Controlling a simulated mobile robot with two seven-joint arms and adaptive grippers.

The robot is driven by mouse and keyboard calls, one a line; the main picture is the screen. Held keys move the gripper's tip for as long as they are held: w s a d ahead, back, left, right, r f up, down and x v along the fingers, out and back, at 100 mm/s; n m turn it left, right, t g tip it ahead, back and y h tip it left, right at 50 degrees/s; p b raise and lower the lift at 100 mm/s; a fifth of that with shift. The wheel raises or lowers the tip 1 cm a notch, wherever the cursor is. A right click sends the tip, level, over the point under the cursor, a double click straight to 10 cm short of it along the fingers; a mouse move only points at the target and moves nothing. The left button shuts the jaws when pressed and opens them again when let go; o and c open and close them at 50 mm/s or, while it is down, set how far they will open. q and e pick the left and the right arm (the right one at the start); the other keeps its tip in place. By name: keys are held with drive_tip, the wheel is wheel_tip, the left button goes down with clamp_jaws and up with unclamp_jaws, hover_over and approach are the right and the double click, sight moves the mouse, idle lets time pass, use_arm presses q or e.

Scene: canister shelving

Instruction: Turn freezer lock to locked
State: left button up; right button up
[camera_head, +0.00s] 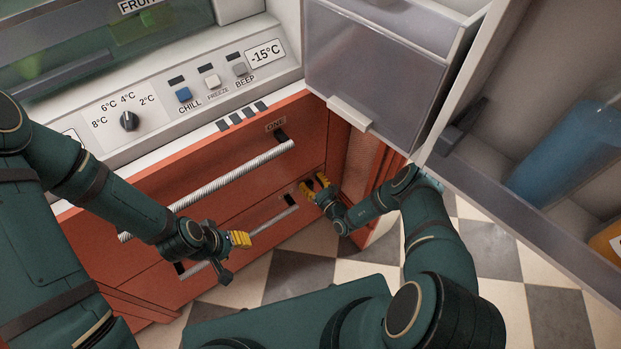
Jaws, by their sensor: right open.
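Above the drawers is a control panel with a dial (129,121), several buttons (183,95) and a "-15°C" display (265,53). An open door with a translucent bin (375,70) and a blue bottle (570,155) hangs at the right. The checkered floor (300,270) is clear.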

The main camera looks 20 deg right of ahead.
drive_tip(key=shift+c, duration=0.3)
clamp_jaws()
drive_tip(key=shift+r, duration=0.1)
drive_tip(key=n, duration=0.1)
drive_tip(key=a+n+p, duration=0.1)
drive_tip(key=n, duration=0.2)
drive_tip(key=shift+s+a+n, duration=0.15)
drive_tip(key=shift+s+n, duration=0.1)
drive_tip(key=shift+n, duration=0.15)
drive_tip(key=shift+s+a+f+n+p, duration=0.1)
drive_tip(key=shift+a+f+n+p, duration=0.35)
drive_tip(key=shift+n, duration=1.75)
drive_tip(key=shift+s+a+f+n+p, duration=0.25)
drive_tip(key=shift+f+n, duration=0.35)
drive_tip(key=shift+n, duration=1.6)
drive_tip(key=shift+w+a+f+n+p, duration=0.15)
drive_tip(key=shift+f+n+p, duration=0.35)
drive_tip(key=shift+n, duration=1.7)
drive_tip(key=shift+s+f, duration=0.1)
